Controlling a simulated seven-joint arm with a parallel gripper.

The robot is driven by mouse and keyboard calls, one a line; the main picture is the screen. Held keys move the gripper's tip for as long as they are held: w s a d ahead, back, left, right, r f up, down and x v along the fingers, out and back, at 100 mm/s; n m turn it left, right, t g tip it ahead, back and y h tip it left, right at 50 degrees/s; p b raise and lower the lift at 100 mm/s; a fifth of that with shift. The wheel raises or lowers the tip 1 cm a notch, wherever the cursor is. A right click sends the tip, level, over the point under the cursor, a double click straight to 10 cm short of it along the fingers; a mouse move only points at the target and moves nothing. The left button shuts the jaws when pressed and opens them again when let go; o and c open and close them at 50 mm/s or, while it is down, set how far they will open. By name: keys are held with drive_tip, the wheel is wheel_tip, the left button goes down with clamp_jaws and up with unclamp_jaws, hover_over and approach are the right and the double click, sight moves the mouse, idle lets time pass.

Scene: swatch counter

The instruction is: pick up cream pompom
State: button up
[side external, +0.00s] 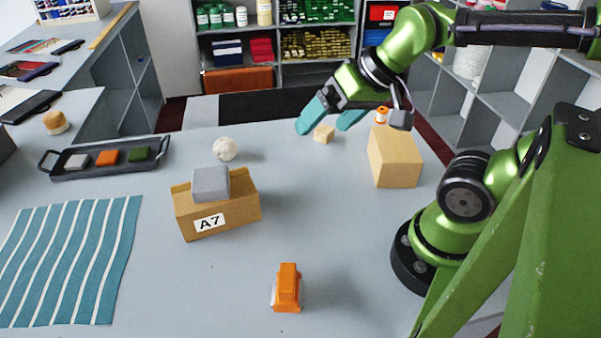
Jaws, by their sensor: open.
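The cream pompom (225,149), a fuzzy off-white ball, sits on the grey counter behind the box labelled A7. Nothing touches it. My gripper (329,120) has teal fingers that are spread apart with nothing between them. It is to the right of the pompom, toward the far side of the counter.
A cardboard box (243,208) labelled A7 bears a grey block (210,184), close in front of the pompom. A dark tray (60,171) with coloured blocks, a striped cloth (70,260), an orange object (288,287) and a tan box (396,158) stand around. The counter's middle is clear.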

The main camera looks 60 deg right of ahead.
drive_tip(key=w+d+f+n+g, duration=0.1)
drive_tip(key=w+d+f+g, duration=0.15)
drive_tip(key=w, duration=0.75)
drive_tip(key=n, duration=1.1)
approach(226, 139)
drive_tip(key=shift+g+y, duration=0.3)
drive_tip(key=shift+g, duration=0.05)
drive_tip(key=x, duration=0.3)
drive_tip(key=w+x, duration=0.1)
drive_tip(key=x, duration=0.2)
drive_tip(key=shift+d+f, duration=0.1)
drive_tip(key=shift+x, duration=2.7)
drive_tip(key=shift+s, duration=0.15)
drive_tip(key=shift+c, duration=0.3)
drive_tip(key=c, duration=1)
